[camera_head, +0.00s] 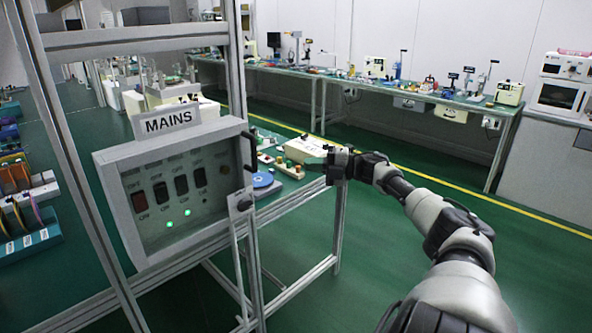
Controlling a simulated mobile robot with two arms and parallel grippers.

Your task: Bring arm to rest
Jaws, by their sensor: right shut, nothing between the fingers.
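My right arm (445,225) comes in from the lower right and reaches out to the middle of the view. Its gripper (328,160) is shut and empty. In the picture it overlaps a cream-coloured box (300,149) on the bench behind the mains panel; I cannot tell whether they touch. The mains panel (110,205) stands left of the gripper, with a row of dark switches and two green lights lit. My left gripper is not in view.
A metal frame (236,75) carries the panel. A bench with a blue disc (262,180) lies behind it. Long benches (440,97) with instruments line the back wall. A white oven-like unit (560,95) stands far right. Green floor (400,150) is clear between.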

